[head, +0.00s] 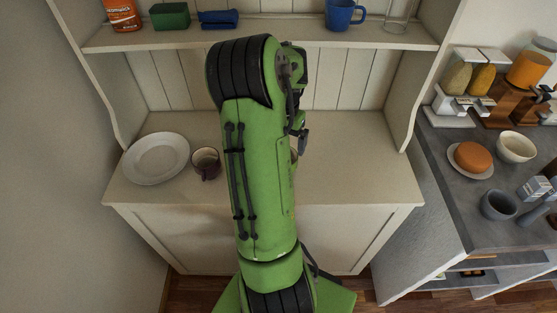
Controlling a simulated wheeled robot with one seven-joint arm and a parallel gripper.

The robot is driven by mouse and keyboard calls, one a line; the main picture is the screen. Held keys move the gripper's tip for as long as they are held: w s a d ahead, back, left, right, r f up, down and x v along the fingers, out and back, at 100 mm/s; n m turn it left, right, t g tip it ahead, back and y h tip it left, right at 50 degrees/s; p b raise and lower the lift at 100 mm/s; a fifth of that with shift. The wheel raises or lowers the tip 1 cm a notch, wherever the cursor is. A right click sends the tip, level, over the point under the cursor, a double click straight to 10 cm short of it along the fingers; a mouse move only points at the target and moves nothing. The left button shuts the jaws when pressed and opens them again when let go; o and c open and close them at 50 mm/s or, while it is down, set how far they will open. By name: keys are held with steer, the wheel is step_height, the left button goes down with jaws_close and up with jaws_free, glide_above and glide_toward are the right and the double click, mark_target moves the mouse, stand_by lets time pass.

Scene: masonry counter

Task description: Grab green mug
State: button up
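I cannot make out a green mug in the head view. My own green arm rises through the middle and hides part of the hutch counter. My gripper (303,138) is mostly hidden behind the arm, over the counter. Only a small dark part shows, so its opening and any hold are not visible. A blue mug (340,15) stands on the upper shelf.
A white plate (157,158) lies on the hutch counter (355,175) at left; its right part is clear. The shelf (270,31) above holds a green box (170,15). The grey side counter (440,150) holds a white bowl (516,147) and grey mug (498,205).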

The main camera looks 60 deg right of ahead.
steer(key=f, duration=0.6)
steer(key=shift+w+d+f+b, duration=0.15)
steer(key=shift+d+f+b, duration=0.1)
steer(key=shift+b, duration=0.1)
step_height(320, 180, down, 5)
steer(key=shift+a, duration=0.1)
steer(key=shift+f, duration=0.4)
steer(key=shift+c, duration=0.6)
steer(key=shift+r, duration=0.1)
steer(key=c, duration=0.7)
